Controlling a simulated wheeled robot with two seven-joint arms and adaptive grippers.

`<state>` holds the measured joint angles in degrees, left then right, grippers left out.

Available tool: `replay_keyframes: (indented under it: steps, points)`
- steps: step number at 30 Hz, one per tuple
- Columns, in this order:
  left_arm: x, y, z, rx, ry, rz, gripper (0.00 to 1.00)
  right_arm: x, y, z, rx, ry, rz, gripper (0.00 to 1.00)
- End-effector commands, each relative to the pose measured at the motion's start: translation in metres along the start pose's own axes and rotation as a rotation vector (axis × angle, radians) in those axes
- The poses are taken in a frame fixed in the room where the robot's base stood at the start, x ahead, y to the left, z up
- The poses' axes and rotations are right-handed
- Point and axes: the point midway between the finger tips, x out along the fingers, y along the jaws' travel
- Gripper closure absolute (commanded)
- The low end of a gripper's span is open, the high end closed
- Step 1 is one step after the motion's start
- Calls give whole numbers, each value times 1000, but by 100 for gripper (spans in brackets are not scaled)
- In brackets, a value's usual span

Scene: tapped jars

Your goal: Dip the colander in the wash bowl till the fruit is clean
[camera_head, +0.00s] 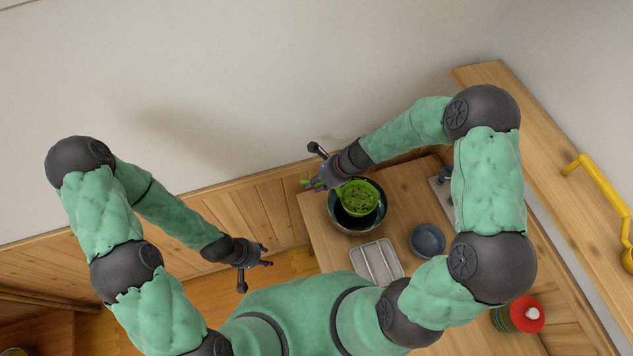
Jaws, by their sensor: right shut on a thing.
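The wash bowl (343,222), round and dark with a shiny rim, stands on the wooden table near its left end. A green colander (376,187) is at the bowl's mouth, with green fruit (359,197) in it; I cannot tell how deep it sits. My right gripper (321,183) is at the bowl's upper left rim, shut on the colander, whose green handle end shows at the fingers. My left gripper (266,255) hangs empty left of the table, its fingers apart.
A blue-grey dish (427,240) stands to the right. A red-topped jar (527,314) is at lower right. A yellow rail (597,187) is at far right. The wall closes off the back.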

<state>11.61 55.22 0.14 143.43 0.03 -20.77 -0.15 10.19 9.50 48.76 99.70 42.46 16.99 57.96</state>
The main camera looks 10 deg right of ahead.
Motion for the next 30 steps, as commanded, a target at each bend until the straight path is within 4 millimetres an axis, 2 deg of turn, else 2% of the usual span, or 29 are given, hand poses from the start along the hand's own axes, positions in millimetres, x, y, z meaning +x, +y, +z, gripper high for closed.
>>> replay_keyframes:
  steps: [21, 30]
  points:
    - [41, -15, -2, 0, 0, 0, 60, 42, 0, -26, 0, 0, -1, 100]
    - [50, -18, -2, 0, 0, 0, 60, 51, 0, -32, 0, 0, -1, 100]
